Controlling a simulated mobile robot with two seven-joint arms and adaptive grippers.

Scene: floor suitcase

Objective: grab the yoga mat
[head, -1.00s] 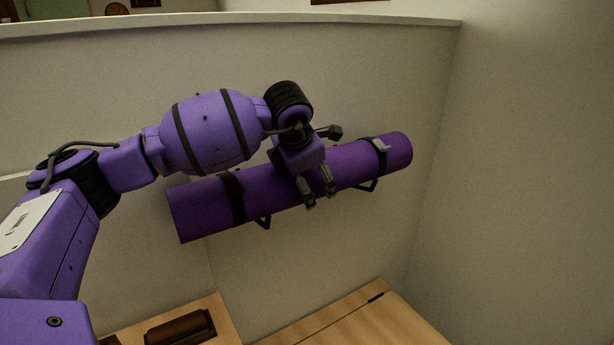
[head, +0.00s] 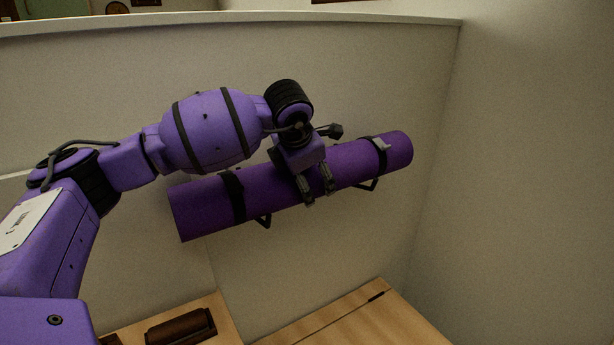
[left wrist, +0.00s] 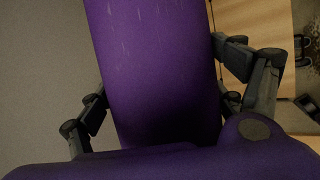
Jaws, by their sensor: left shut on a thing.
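The yoga mat (head: 220,206) is a rolled purple cylinder lying across two dark wall brackets in the head view, its right end tilted upward in the picture. The far side of the roll is hidden in the head view. My right gripper is not in view.
A left bracket (head: 263,221) and a right bracket (head: 368,184) stick out from the pale partition wall (head: 330,265). A side wall (head: 520,180) stands at the right. Below is a light wooden surface (head: 370,320), with a dark brown object (head: 180,327) at its left.

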